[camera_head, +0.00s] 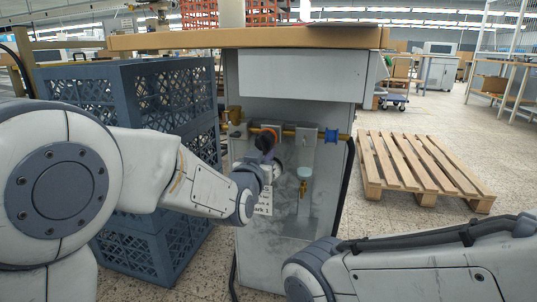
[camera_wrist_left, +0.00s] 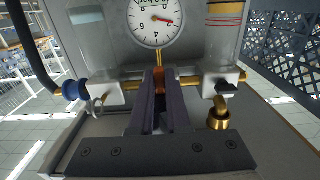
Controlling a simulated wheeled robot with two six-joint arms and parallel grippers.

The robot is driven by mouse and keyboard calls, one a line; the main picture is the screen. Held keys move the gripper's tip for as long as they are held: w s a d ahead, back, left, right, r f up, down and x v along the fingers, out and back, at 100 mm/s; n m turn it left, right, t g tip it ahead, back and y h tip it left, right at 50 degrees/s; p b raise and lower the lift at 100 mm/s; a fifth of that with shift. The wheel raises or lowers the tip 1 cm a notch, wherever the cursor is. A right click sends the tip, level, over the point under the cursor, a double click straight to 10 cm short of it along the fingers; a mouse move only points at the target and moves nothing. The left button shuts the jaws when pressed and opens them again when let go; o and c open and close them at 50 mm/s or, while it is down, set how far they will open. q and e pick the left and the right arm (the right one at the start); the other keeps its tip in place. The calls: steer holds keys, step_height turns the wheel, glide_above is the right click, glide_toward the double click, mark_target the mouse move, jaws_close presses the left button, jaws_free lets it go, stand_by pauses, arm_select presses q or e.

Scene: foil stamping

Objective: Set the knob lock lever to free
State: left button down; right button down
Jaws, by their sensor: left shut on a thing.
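A grey cabinet front (camera_head: 265,215) carries a horizontal brass pipe (camera_head: 290,133) with a blue knob (camera_head: 332,135) at its right end. The blue knob also shows at the left in the left wrist view (camera_wrist_left: 75,90). My left gripper (camera_wrist_left: 159,85) is shut on a small orange part at the middle of the pipe, mostly hidden between the fingers. In the head view this gripper (camera_head: 265,143) is small and dark against the pipe. I cannot tell from its shape whether the orange part is the lock lever. My right gripper is outside the picture.
A round gauge (camera_wrist_left: 155,20) and glass cylinders sit close around the fingers. A brass fitting (camera_wrist_left: 218,117) hangs at the right. Blue crates (camera_head: 160,95) stand left of the cabinet, a wooden pallet (camera_head: 425,165) to its right. A tabletop (camera_head: 250,38) overhangs it.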

arm_select(q)
steer(key=shift+f, duration=0.55)
steer(key=c, duration=0.9)
jaws_free()
steer(key=shift+d, duration=0.1)
steer(key=shift+r, duration=0.2)
steer(key=shift+s+r, duration=0.1)
steer(key=shift+r, duration=0.05)
steer(key=p+v, duration=0.3)
steer(key=v, duration=0.7)
steer(key=shift+s, duration=0.15)
